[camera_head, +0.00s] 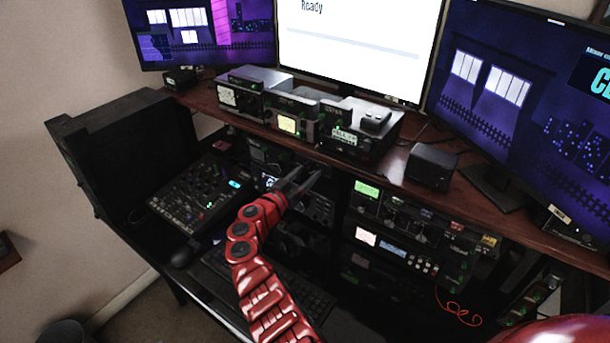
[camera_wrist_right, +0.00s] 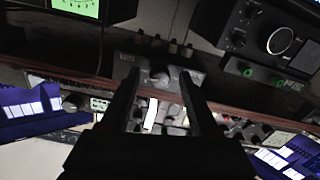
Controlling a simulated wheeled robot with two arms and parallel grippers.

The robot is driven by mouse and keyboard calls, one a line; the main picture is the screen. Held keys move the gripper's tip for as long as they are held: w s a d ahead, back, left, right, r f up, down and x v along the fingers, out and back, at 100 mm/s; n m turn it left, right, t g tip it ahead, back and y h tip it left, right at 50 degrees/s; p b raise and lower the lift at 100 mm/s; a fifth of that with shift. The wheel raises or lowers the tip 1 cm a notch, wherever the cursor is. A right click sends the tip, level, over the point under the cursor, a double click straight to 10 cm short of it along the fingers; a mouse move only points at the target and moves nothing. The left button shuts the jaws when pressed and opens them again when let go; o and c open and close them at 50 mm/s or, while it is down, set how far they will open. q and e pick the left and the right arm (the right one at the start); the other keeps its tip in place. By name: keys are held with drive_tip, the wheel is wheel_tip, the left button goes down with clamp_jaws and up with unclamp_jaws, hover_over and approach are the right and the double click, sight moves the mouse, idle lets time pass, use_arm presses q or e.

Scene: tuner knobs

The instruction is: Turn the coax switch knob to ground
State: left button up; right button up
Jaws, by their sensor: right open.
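My right gripper (camera_head: 303,178) is open and empty, at the end of the red arm, just in front of the gear below the wooden shelf. In the right wrist view its two dark fingers (camera_wrist_right: 160,92) point away from the camera with a gap between them. A dark box with a round grey knob (camera_wrist_right: 160,78), likely the coax switch, shows beyond the fingertips, with the knob between them in the picture. No touch is visible. The knob's pointer and labels are too small and dark to read. I cannot pick the knob out in the head view. My left gripper is not in view.
The wooden shelf (camera_head: 455,196) carries several radios (camera_head: 365,130) and a small black box (camera_head: 431,166). More rack gear (camera_head: 400,235) stands under it on the right. A mixer (camera_head: 200,192) lies on the left and a keyboard (camera_head: 290,290) below. Monitors (camera_head: 530,90) stand behind.

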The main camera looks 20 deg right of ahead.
clamp_jaws()
idle(0.3)
